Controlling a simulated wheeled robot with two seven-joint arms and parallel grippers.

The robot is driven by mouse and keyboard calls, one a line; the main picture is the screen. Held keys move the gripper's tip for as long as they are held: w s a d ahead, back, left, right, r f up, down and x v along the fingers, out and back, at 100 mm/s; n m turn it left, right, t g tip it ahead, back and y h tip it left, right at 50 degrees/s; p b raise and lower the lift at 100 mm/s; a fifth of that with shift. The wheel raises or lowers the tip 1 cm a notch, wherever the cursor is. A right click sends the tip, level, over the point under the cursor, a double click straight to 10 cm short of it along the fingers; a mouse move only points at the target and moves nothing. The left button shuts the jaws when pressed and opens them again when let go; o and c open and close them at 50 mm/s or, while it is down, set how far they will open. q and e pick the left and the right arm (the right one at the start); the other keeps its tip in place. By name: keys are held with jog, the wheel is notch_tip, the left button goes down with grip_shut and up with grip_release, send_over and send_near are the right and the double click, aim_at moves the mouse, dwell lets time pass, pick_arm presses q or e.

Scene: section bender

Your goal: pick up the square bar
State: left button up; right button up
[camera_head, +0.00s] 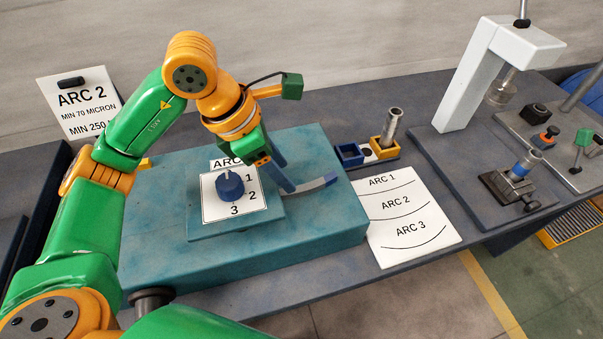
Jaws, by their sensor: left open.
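My left gripper (268,158) reaches down over the teal bender (330,228), just right of its blue dial (230,185); it is open. A dark blue strip slants down from beside the gripper; I cannot tell whether it is a finger or a machine part. A slim grey bar-like piece (312,186) with a blue end lies on the bender top, below and right of the gripper. I cannot tell whether this is the square bar. A grey upright piece (391,126) stands in a yellow holder (384,150) behind the bender. My right gripper is not in view.
A blue holder (348,155) is next to the yellow one. A sheet with ARC 1 to 3 (407,215) lies right of the bender. A white column stand (480,75) and small tools (517,180) are farther right. An ARC 2 sign (82,103) stands at the back left.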

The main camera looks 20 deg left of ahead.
aim_at(297, 188)
pick_arm(q)
jog(key=p+x, duration=0.1)
jog(key=x, duration=0.3)
jog(key=shift+f, duration=0.1)
jog(key=shift+w+d+f, duration=0.1)
jog(key=shift+w+f, duration=0.15)
jog(key=shift+f, duration=0.15)
grip_shut()
